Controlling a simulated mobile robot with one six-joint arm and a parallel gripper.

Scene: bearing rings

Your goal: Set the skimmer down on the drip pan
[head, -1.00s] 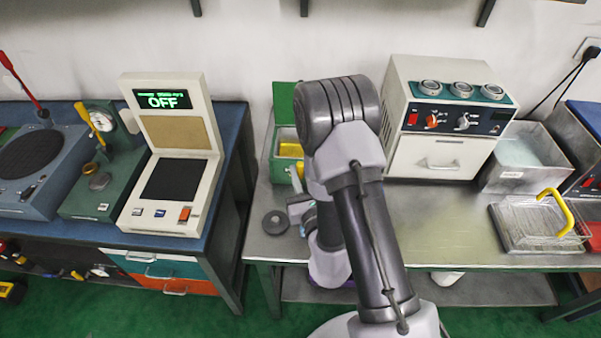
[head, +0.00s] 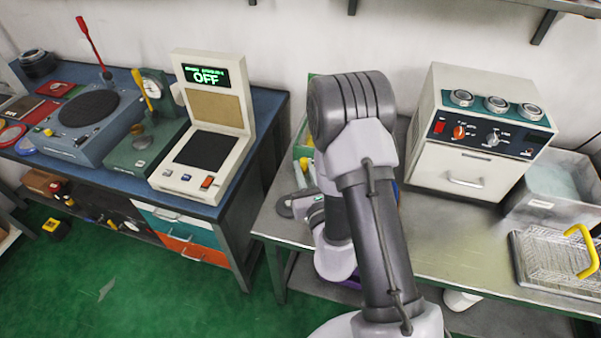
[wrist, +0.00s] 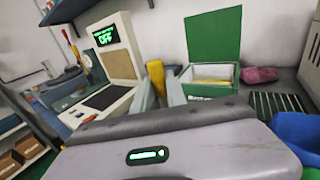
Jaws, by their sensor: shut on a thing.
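My gripper (wrist: 158,88) is shut on a tan-yellow piece (wrist: 155,70) that stands up between its fingers in the wrist view. I take it as the skimmer's handle; the rest of the skimmer does not show clearly. In the head view my arm hides most of the gripper, which is at the left end of the steel table. A shallow metal tray (head: 522,268), which looks like the drip pan, lies at the right of that table, well away from the gripper. A wire basket with a yellow handle (head: 583,250) sits on it.
A green open-lidded box (wrist: 212,88) stands in front of the gripper. A cream console reading OFF (head: 205,130) is on the left bench.

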